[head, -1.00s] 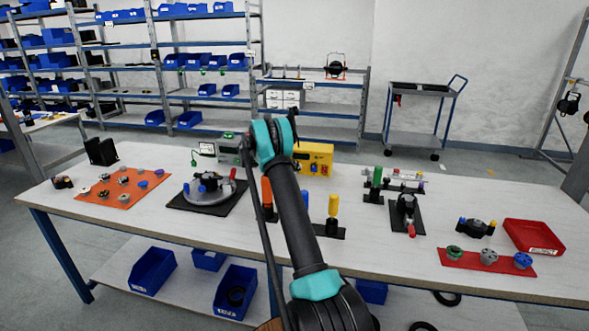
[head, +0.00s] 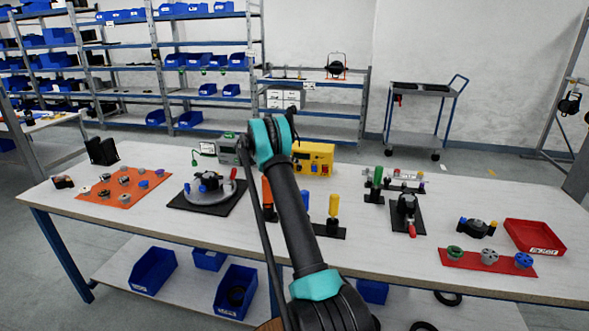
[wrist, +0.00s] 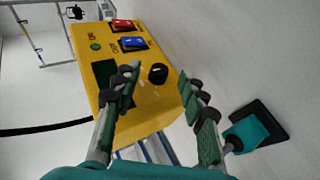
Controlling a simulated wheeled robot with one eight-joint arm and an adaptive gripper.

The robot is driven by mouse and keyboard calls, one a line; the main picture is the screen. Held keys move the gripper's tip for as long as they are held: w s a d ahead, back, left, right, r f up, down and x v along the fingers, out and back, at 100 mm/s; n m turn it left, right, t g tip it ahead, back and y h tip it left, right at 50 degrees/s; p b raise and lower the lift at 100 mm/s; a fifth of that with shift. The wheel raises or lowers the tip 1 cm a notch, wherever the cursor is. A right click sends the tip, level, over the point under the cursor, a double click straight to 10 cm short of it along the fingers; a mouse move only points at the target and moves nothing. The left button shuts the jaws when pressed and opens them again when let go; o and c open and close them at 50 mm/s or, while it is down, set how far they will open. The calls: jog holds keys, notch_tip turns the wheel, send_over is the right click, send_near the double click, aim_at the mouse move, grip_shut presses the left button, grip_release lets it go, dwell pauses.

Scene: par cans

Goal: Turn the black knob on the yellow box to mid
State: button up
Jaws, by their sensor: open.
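The yellow box (head: 315,157) stands at the back middle of the table, partly hidden behind my arm in the head view. In the wrist view the yellow box (wrist: 140,62) shows its front face with a red switch, a blue switch, a green button and a dark panel. The black knob (wrist: 158,73) is on that face, with a small light mark on it. My gripper (wrist: 162,88) is open, its green-padded fingers on either side of the knob in the picture. I cannot tell whether the fingers touch the box. The gripper is hidden in the head view.
A yellow-handled post (head: 333,207) stands in front of the box. A grey device (head: 229,149) stands left of it. A red tray (head: 535,237) is at the right.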

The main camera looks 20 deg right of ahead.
jog(key=v, duration=1)
jog(key=shift+a+r, duration=0.2)
